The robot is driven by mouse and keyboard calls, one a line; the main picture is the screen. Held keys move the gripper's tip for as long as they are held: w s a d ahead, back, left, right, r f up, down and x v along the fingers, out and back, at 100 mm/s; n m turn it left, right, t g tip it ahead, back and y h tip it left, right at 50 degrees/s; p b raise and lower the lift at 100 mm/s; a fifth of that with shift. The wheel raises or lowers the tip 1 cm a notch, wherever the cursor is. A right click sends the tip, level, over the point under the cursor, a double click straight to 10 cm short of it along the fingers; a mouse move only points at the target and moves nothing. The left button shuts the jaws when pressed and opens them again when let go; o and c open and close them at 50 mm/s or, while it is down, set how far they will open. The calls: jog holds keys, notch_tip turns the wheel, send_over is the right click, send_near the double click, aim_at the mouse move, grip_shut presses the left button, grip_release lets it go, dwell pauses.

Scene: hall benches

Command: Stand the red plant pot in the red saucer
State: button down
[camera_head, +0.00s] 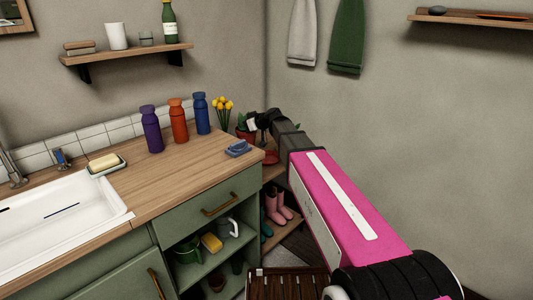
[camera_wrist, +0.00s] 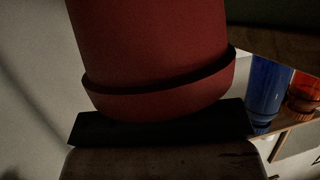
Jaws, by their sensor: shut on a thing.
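The red plant pot (camera_head: 245,134) is at the far right corner of the counter in the head view, with green leaves showing at its top. In the wrist view the pot (camera_wrist: 155,50) fills the middle, seen upside down, its rim against a dark finger. My gripper (camera_head: 260,122) is shut on the pot near its rim. The red saucer (camera_head: 270,157) appears as a small red shape on the wooden stand just past the counter's end, lower and to the right of the pot. My arm partly hides it. The pot looks apart from the saucer.
Yellow flowers (camera_head: 223,105) and a blue bottle (camera_head: 201,114) stand close left of the pot. A blue item (camera_head: 238,148) lies at the counter's (camera_head: 185,165) right end. Pink boots (camera_head: 278,206) stand on the level below. The right wall is close behind the stand.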

jog(key=w+d+f, duration=0.4)
jog(key=d+f, duration=0.5)
jog(key=f, duration=0.1)
jog(key=shift+w+d+f, duration=0.2)
jog(key=shift+w+d, duration=0.1)
jog(key=shift+w, duration=0.05)
jog(key=c, duration=1.1)
grip_release()
jog(key=v, duration=1.2)
jog(key=s+d+f+m+g+h, duration=0.2)
jog(key=s+f, duration=0.4)
jog(key=s, duration=0.3)
jog(key=s+d+f+m+g+h, duration=0.3)
jog(key=s+f+m+h, duration=0.2)
jog(key=s, duration=0.5)
jog(key=s+d+f+m+g+h, duration=0.2)
jog(key=s+d+f+m+h, duration=0.1)
jog(key=s+f, duration=0.6)
jog(key=shift+s+f+m+h, duration=0.15)
jog(key=shift+s+m+h, duration=0.45)
jog(key=shift+s+h, duration=0.1)
